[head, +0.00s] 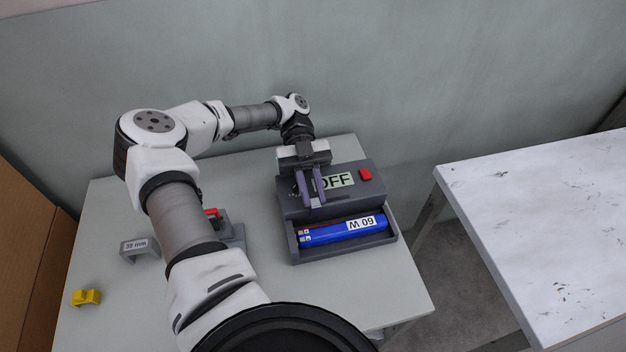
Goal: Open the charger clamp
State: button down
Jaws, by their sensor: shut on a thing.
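The charger (292,207) is a dark grey box on the light table, with a display that reads OFF and a red button (365,174) on its top. My gripper (312,202) points down at the left part of the charger, behind the battery's left end. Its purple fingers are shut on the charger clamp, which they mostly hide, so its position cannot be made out.
A dark fixture with a red part (211,213) is partly hidden behind my arm. A grey block labelled 38 mm (139,248) and a yellow block (86,297) lie at the left. A white speckled table (540,230) stands at the right, across a gap. A wall is behind.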

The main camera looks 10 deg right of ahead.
jog(key=shift+w, duration=0.1)
dwell(0.3)
jog(key=c, duration=1.3)
grip_release()
jog(key=shift+f+b, duration=0.15)
jog(key=shift+b, duration=0.15)
